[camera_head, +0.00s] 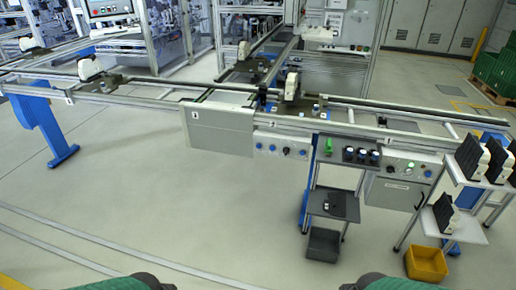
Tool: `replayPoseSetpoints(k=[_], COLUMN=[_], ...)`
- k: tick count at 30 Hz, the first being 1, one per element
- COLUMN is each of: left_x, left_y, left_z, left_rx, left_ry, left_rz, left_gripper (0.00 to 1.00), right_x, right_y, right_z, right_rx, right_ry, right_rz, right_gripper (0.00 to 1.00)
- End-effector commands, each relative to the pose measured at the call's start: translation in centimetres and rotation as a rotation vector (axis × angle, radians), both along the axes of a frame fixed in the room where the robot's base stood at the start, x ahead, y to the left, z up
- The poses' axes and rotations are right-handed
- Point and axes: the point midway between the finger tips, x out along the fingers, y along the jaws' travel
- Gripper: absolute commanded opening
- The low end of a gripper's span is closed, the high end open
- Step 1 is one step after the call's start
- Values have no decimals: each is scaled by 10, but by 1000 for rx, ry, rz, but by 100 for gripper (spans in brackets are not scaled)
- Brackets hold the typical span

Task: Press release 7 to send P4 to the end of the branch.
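Neither gripper is in view; only two green rounded parts, likely mine, show at the bottom edge. A button panel (281,149) with blue and dark buttons sits on the front of the conveyor (215,87). The labels are too small to read, so I cannot tell which is release 7. White parts ride on carriers: one at the crossing (292,87), one farther back on the branch (244,51), two at left (90,67) (32,46). I cannot tell which is P4.
A shelf stand (465,229) with dark and white parts and a yellow bin (426,264) stand at right. A small dark shelf (333,204) and a grey bin (323,245) stand below the control box. The floor before the conveyor is open at left and centre.

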Motion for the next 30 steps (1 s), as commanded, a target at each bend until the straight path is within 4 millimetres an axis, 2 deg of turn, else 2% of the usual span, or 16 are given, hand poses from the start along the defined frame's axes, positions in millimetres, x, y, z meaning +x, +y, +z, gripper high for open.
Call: replayPoseSetpoints(k=[1, 6, 30], left_x=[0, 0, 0], left_y=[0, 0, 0], left_z=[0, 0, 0], left_rx=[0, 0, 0], left_ry=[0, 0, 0], left_rz=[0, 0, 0], left_gripper=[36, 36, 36], right_x=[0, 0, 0], right_y=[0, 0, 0], right_z=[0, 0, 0], right_rx=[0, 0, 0], right_ry=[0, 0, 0], right_rz=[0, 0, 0], right_gripper=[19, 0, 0])
